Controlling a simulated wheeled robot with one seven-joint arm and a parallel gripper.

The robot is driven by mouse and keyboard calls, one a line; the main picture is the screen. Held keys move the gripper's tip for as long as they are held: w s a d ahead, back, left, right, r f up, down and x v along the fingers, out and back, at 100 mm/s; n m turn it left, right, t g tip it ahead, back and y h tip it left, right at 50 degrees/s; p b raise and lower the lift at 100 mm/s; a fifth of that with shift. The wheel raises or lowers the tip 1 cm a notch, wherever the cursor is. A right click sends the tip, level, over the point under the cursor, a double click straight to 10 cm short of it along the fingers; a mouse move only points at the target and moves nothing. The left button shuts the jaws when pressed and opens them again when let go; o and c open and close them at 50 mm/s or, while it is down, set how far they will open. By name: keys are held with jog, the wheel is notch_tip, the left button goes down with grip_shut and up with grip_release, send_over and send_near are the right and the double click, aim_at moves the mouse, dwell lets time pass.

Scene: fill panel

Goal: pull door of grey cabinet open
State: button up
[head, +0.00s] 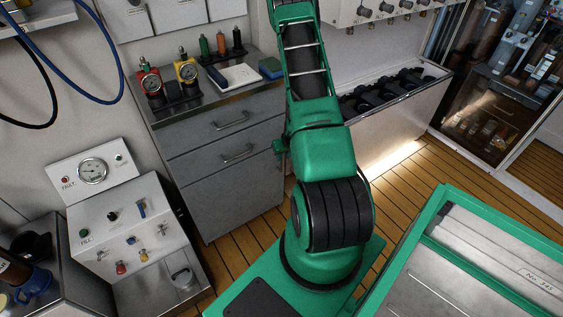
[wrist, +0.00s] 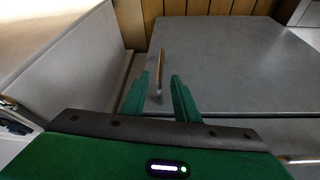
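The grey cabinet (head: 228,190) stands left of my arm in the head view. In the wrist view my gripper (wrist: 161,76) is open, with two green fingers apart. A thin bar handle (wrist: 161,70) on a grey panel (wrist: 225,65), which looks like the cabinet door, shows between the fingers. I see no clear contact with it.
A white control panel (head: 120,225) is at left, a white bench (head: 385,135) right of the cabinet. A green-edged case (head: 440,260) is at lower right. Bare plank floor (head: 240,235) lies before the cabinet.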

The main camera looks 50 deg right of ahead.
jog(key=shift+x, duration=3.2)
jog(key=shift+c, duration=0.3)
